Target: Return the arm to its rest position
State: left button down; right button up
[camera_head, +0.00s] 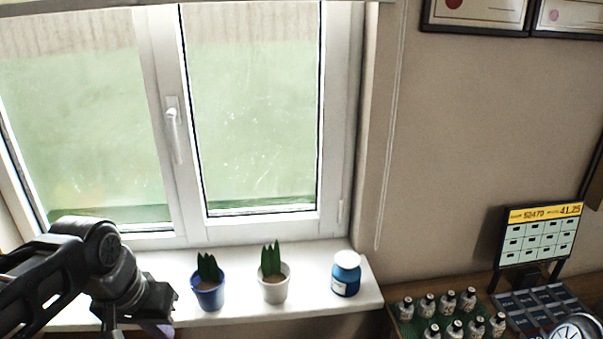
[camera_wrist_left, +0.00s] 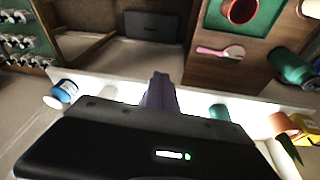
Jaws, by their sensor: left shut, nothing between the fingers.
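My left arm comes in from the left in the head view, with its wrist in front of the windowsill (camera_head: 340,312). My left gripper (camera_head: 150,330) points down there, and its fingertips are cut off by the lower edge. In the left wrist view the fingers (camera_wrist_left: 160,92) stand together in the middle, shut and empty. No tuner knob can be made out in either view. My right gripper is not in view.
A blue pot (camera_head: 208,291), a white pot (camera_head: 273,290) and a blue jar (camera_head: 346,273) stand on the sill right of my gripper. Several small bottles (camera_head: 449,302) and a price display (camera_head: 540,238) stand on the desk. The wrist view shows wooden shelving (camera_wrist_left: 212,66).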

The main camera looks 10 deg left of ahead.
pick_arm(q)
jog(key=w+d+f+t+h, duration=0.1)
jog(key=w+d+f+t, duration=0.3)
jog(key=w, duration=0.6)
jog(key=w+d+f+g+h, duration=0.15)
jog(key=d+f, duration=0.35)
jog(key=f, duration=0.5)
jog(key=w+d+f+t, duration=0.1)
jog(key=w+d+f, duration=0.1)
jog(key=d+f, duration=0.5)
jog(key=s+d+f+g, duration=0.3)
jog(key=s+d+f, duration=0.1)
jog(key=s+f, duration=0.6)
jog(key=s+d+f+g+h, duration=0.1)
jog(key=s+d+f+g, duration=0.2)
jog(key=s+f, duration=0.7)
jog(key=shift+d+f+m, duration=0.3)
jog(key=shift+d+f, duration=0.2)
jog(key=shift+d, duration=0.25)
jog(key=shift+h, duration=0.25)
